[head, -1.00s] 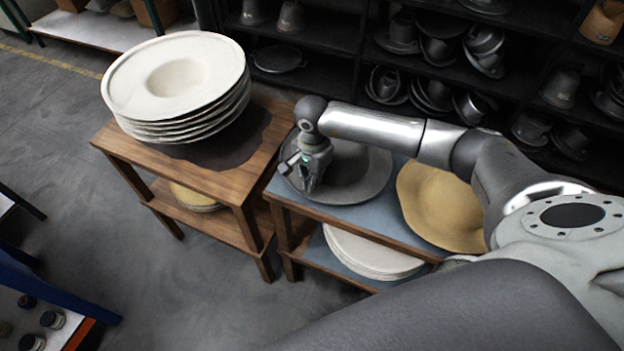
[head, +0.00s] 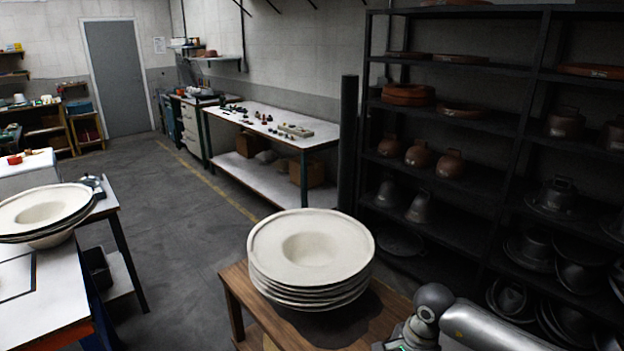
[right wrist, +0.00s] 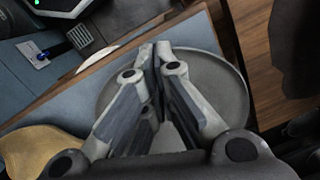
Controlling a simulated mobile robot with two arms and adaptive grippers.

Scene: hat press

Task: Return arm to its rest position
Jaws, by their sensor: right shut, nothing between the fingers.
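My right arm comes in at the lower right of the head view, with its wrist and part of the right gripper (head: 408,338) at the bottom edge. In the right wrist view the right gripper (right wrist: 157,50) is shut, its fingertips together and empty. Beneath it in that view is a grey round brimmed piece (right wrist: 215,85) on a blue-topped table (right wrist: 60,105). I cannot tell the gap between them. My left gripper is not in view.
White brimmed hats (head: 310,248) are stacked on a wooden table (head: 238,290) beside my right arm. A tan piece (right wrist: 40,150) lies near the gripper. A dark shelf rack (head: 440,195) stands behind. Floor (head: 190,250) is open at centre left.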

